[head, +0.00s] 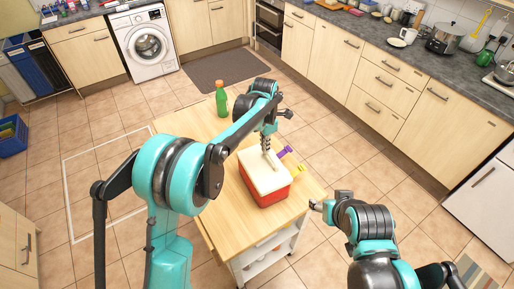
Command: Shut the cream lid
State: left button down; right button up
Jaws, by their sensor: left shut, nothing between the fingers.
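A red box (270,199) with a cream lid (262,178) stands on the wooden table (225,216). The lid lies over the top of the box and looks about level; whether it is fully closed cannot be told. My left gripper (266,149) is shut and empty, pointing down at the far edge of the lid. It hides part of that edge, and I cannot tell whether it touches. My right gripper (316,205) is by the table's right edge, clear of the box; its fingers are too small to read.
A green bottle (221,99) with an orange cap stands at the table's far left. A purple item (285,152) and a yellow item (299,170) show beside the box's right side. The near left tabletop is bare. Counters and a washing machine (146,43) stand farther off.

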pick_arm(q)
jog(key=shift+w+d+f+b, duration=0.3)
jog(key=shift+w+d+f, duration=0.15)
jog(key=shift+d+f, duration=0.35)
jog(key=shift+w+d+f+b, duration=0.35)
jog(key=shift+w+d+f, duration=0.1)
jog(key=shift+d+f, duration=0.35)
jog(key=shift+r, duration=0.1)
